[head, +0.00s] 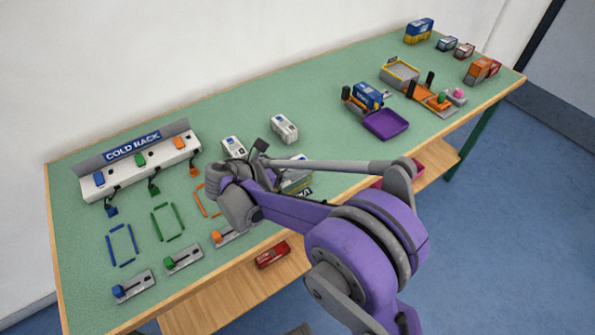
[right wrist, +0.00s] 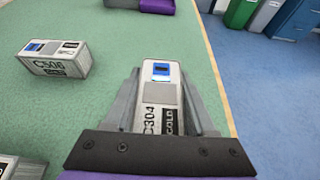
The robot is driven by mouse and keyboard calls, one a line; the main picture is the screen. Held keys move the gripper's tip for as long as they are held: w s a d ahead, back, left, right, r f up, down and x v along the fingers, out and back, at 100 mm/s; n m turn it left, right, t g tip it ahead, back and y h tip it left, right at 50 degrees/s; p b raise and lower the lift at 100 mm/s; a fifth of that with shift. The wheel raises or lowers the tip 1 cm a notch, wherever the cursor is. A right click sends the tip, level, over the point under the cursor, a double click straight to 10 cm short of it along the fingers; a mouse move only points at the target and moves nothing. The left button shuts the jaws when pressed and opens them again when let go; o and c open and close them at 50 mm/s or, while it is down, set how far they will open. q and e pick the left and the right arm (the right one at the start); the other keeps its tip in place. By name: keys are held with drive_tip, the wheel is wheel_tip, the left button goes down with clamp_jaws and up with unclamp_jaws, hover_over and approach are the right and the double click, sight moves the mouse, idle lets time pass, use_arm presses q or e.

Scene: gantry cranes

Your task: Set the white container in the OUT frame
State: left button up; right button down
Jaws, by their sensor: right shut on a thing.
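A white container (right wrist: 160,95) marked C304 COLD, with a blue patch on top, is between the fingers of my right gripper (right wrist: 162,100) in the right wrist view. The gripper is shut on it. In the head view my purple right arm largely hides this grip, and only a pale part of the container (head: 298,159) shows beside the arm near the table's front edge. No readable OUT label shows. A grey tray (head: 388,77) with a yellow edge stands at the back right. My left gripper is not in view.
White container C306 (right wrist: 55,60) stands left of the grip; another (head: 233,147) stands nearby. The cold rack (head: 115,184), with blue (head: 111,246), green (head: 155,222) and orange outlines, is at left. A purple tray (head: 386,126) is to the right.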

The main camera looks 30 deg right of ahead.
drive_tip(key=shift+f, duration=1.2)
drive_tip(key=shift+f+b, duration=0.15)
drive_tip(key=shift+b, duration=0.15)
drive_tip(key=shift+c, duration=1.1)
unclamp_jaws()
drive_tip(key=shift+a+r, duration=0.2)
drive_tip(key=shift+r, duration=0.1)
drive_tip(key=p+v, duration=0.1)
drive_tip(key=v, duration=1)
drive_tip(key=shift+s+a+r+p, duration=0.1)
drive_tip(key=shift+a+r+p, duration=0.05)
drive_tip(key=shift+a+p, duration=0.15)
